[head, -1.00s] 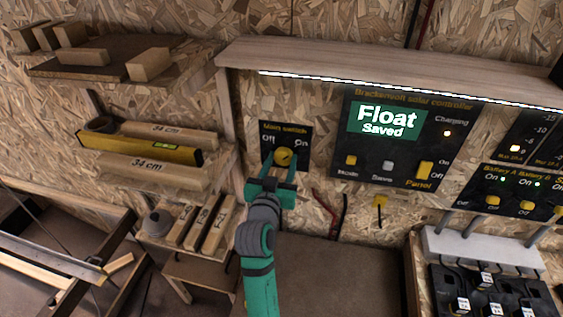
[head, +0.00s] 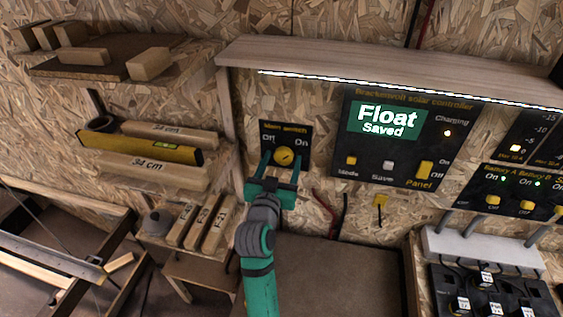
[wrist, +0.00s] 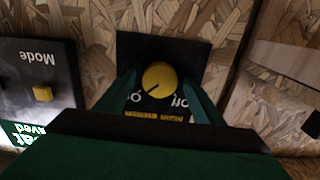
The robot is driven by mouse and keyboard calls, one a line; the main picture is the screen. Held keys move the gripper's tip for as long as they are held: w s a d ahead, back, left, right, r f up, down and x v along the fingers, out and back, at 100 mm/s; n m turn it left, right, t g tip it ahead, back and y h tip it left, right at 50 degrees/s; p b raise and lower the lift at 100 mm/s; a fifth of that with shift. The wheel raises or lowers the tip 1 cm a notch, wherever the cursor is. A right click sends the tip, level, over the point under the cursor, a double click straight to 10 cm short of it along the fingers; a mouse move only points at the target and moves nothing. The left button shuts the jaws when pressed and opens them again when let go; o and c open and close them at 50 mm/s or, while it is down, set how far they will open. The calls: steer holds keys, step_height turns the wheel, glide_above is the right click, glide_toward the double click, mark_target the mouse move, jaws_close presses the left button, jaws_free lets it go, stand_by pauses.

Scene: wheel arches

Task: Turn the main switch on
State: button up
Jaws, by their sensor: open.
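The main switch is a round yellow knob (head: 284,155) on a black plate (head: 301,133) on the wall, with Off at left and On at right. In the wrist view the plate is upside down. The dark mark on the knob (wrist: 159,77) points down and left there, towards the On label. My gripper (head: 281,158) is open, with one finger on each side of the knob. In the wrist view the fingers (wrist: 158,92) stand apart from the knob, with gaps on both sides. The lettering is partly covered by the fingers.
The solar controller panel (head: 390,181) is to the right, reading Float and Saved, with Mode, Save and Panel switches. A wooden shelf (head: 390,68) with a light strip juts out above. Wooden blocks and a yellow level (head: 145,145) lie on shelves at left.

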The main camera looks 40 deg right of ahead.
steer(key=v, duration=1)
steer(key=shift+s+a, duration=0.25)
steer(key=shift+s, duration=0.05)
steer(key=s+a+f+n+t+y, duration=0.2)
steer(key=s+a+f+n+y, duration=0.2)
steer(key=a+f, duration=0.5)
steer(key=s+a+f+n+t+y, duration=0.2)
steer(key=s+a+f+n+y, duration=0.25)
steer(key=a+f, duration=0.4)
steer(key=s+a+y, duration=0.1)
steer(key=s+a, duration=0.2)
steer(key=s, duration=0.4)
steer(key=s+a+f+n+y, duration=0.1)
steer(key=s+a+y, duration=0.1)
steer(key=s+a, duration=0.2)
steer(key=s+a+f+y, duration=0.1)
steer(key=s+a, duration=0.3)
steer(key=s, duration=0.6)
steer(key=shift+s+y, duration=0.4)
steer(key=shift+y, duration=0.25)
steer(key=shift+n, duration=0.25)
